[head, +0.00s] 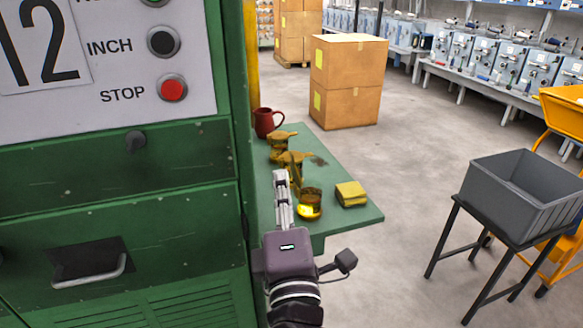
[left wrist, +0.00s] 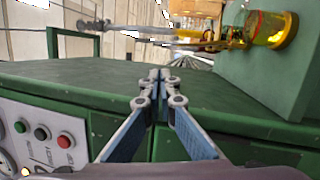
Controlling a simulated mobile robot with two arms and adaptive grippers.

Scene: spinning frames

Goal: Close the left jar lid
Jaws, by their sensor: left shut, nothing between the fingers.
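Amber jars with yellow-brown lids stand on a small green shelf at the side of the green machine. The nearest jar (head: 310,205) has glowing yellow contents, and a brownish lid piece (head: 292,159) shows behind it. Another jar (head: 279,146) stands farther back. They overlap, so I cannot tell clearly which lid belongs to which. My left gripper (head: 281,178) is shut and empty, just left of the nearest jar; I cannot tell if it touches. In the left wrist view, its fingertips (left wrist: 160,76) meet, with an amber jar (left wrist: 270,28) at upper right. My right gripper is out of view.
A dark red mug (head: 265,123) stands at the shelf's back, and a yellow sponge-like block (head: 351,194) lies right of the nearest jar. The green machine (head: 150,215) rises close on the left. A grey bin (head: 520,195) on a stand is at right, with open floor between.

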